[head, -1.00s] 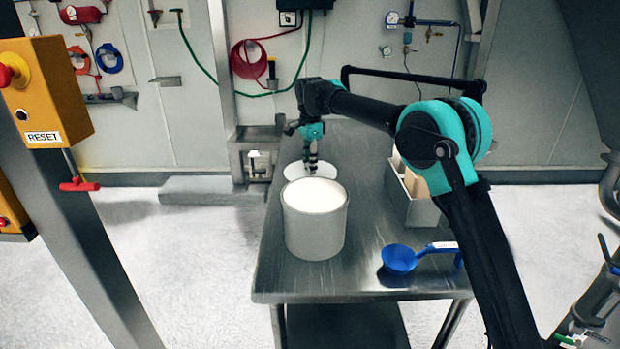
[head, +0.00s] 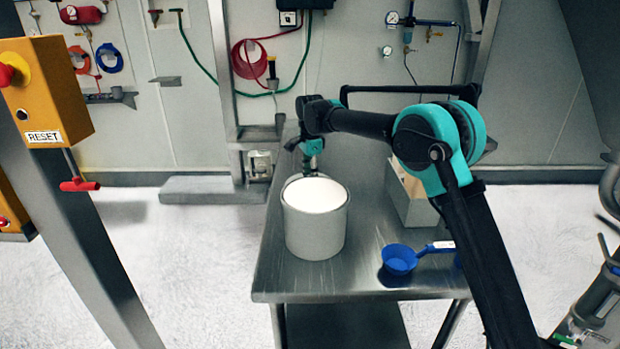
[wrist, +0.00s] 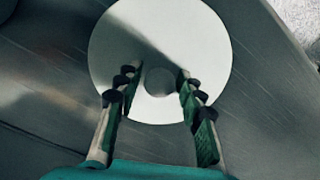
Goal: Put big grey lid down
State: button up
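The big grey lid (wrist: 160,35) is a pale round disc with a small round knob (wrist: 159,81) at its centre. In the wrist view it lies below my gripper, apparently flat on the metal table. My gripper (wrist: 156,76) is open, with its fingers on either side of the knob and a visible gap to each side. In the head view my gripper (head: 312,163) is low behind the grey bucket (head: 315,232), which hides its fingertips and most or all of the lid. The bucket is full of white powder.
A blue scoop (head: 399,260) lies on the front right of the metal table (head: 345,278). An open grey box (head: 412,200) stands at the right edge. A post with an orange control box (head: 45,90) stands left.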

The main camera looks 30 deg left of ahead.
jog(key=shift+o, duration=0.5)
notch_tip(320, 180, up, 12)
jog(key=shift+r, duration=0.15)
dwell(0.6)
